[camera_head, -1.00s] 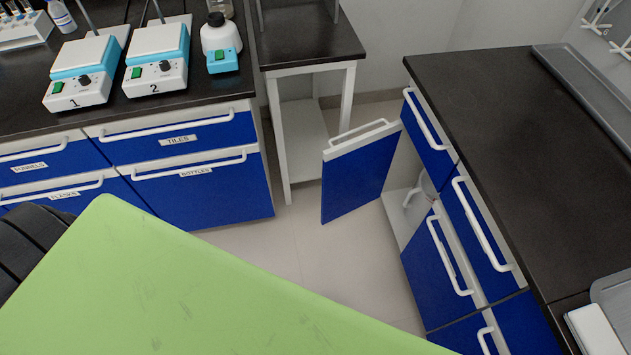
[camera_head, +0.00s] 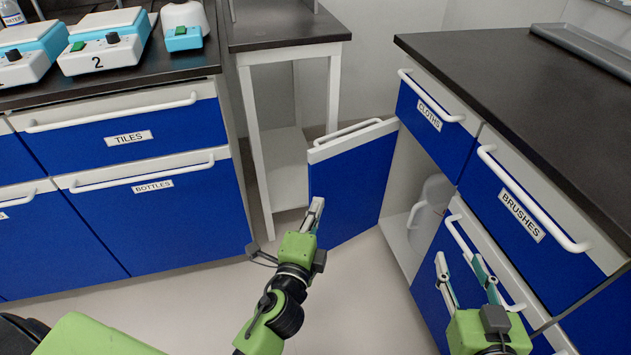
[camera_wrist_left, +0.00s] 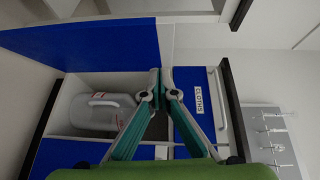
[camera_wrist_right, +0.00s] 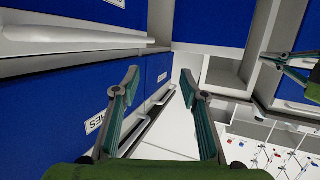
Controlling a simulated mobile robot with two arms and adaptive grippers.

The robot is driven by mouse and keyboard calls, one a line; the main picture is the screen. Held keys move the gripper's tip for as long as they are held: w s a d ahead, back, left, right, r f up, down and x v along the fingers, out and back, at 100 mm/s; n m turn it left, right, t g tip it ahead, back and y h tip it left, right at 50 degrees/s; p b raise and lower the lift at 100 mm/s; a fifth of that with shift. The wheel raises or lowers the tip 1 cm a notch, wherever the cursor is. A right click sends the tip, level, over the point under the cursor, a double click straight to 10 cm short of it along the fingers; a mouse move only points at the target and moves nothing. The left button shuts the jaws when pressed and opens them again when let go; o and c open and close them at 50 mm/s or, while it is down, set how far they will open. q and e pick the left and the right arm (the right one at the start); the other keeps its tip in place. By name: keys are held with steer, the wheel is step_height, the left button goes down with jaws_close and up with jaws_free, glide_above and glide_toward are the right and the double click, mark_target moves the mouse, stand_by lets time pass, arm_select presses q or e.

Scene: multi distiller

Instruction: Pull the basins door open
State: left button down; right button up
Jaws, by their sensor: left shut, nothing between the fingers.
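A blue door (camera_head: 350,190) with a white top edge and white handle (camera_head: 348,132) stands swung open from the cabinet below the CLOTHS drawer (camera_head: 432,118). It also shows in the left wrist view (camera_wrist_left: 80,45). No BASINS label is readable on it. A whitish container (camera_head: 432,205) stands inside the open compartment; its handle shows in the left wrist view (camera_wrist_left: 104,114). My left gripper (camera_head: 318,202) is shut and empty by the door's free edge; I cannot tell whether it touches. My right gripper (camera_head: 456,262) is open and empty in front of the neighbouring closed door.
The BRUSHES drawer (camera_head: 530,200) and its protruding handle are near my right arm. A small side table (camera_head: 285,40) stands behind the open door. TILES (camera_head: 125,135) and BOTTLES (camera_head: 150,200) cabinet fronts are shut at left. Floor (camera_head: 345,290) is clear between the cabinets.

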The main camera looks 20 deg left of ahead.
arm_select(q)
steer(key=r, duration=0.2)
steer(key=b, duration=0.1)
glide_toward(319, 153)
steer(key=w+d, duration=0.3)
steer(key=w, duration=0.1)
steer(key=shift+w+a+f+t, duration=0.15)
steer(key=shift+w+a, duration=0.15)
steer(key=shift+a, duration=0.25)
steer(key=shift+w+a+f+t, duration=0.15)
steer(key=shift+w+a, duration=0.15)
steer(key=shift+a, duration=0.3)
steer(key=shift+w+a+r, duration=0.1)
steer(key=shift+w+a, duration=0.25)
steer(key=shift+a, duration=0.1)
arm_select(e)
step_height(319, 153, up, 6)
steer(key=t+y, duration=0.1)
steer(key=t, duration=0.1)
steer(key=shift+a+t, duration=0.35)
steer(key=shift+t, duration=0.05)
steer(key=shift+w+r, duration=0.1)
steer(key=shift+r, duration=0.05)
